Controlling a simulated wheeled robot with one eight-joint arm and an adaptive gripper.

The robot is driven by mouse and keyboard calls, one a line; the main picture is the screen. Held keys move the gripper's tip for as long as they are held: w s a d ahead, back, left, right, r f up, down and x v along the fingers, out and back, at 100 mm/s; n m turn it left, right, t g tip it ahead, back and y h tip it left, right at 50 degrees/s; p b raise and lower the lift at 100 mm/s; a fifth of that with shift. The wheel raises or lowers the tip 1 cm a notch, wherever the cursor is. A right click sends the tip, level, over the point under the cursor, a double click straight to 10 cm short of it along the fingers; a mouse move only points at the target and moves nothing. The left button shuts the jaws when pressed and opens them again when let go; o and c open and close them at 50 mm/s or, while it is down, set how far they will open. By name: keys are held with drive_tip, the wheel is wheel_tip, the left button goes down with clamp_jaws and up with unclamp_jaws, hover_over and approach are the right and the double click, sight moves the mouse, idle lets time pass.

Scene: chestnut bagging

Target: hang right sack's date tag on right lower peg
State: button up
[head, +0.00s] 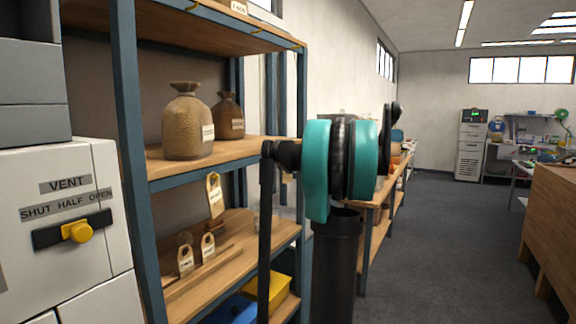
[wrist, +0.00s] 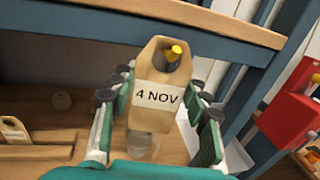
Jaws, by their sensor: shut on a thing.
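My gripper (wrist: 162,115) is shut on a pale wooden date tag (wrist: 157,120) reading "4 NOV", its green-padded fingers on either side. The tag is upright below the blue shelf beam. A yellow peg (wrist: 177,50) shows at the tag's hole, its tip overlapping the hole; how deep it sits I cannot tell. In the head view the right sack (head: 228,115) stands behind the larger left sack (head: 186,125) on the middle shelf. My arm hides the gripper and held tag there.
Another tag (head: 214,195) hangs under the middle shelf's front edge. Two tags (head: 186,258) (head: 208,245) stand on the lower shelf by a wooden strip. A blue upright (wrist: 250,105) stands right of my gripper, with a red object (wrist: 290,115) beyond. A clear glass (wrist: 142,145) is below the tag.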

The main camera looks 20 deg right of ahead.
idle(0.4)
drive_tip(key=o, duration=1)
drive_tip(key=shift+o, duration=0.2)
drive_tip(key=o, duration=0.5)
drive_tip(key=w+d+v, duration=0.1)
drive_tip(key=d+v, duration=0.1)
drive_tip(key=v, duration=1)
drive_tip(key=shift+s+d, duration=0.25)
drive_tip(key=shift+d, duration=0.15)
idle(0.3)
idle(0.4)
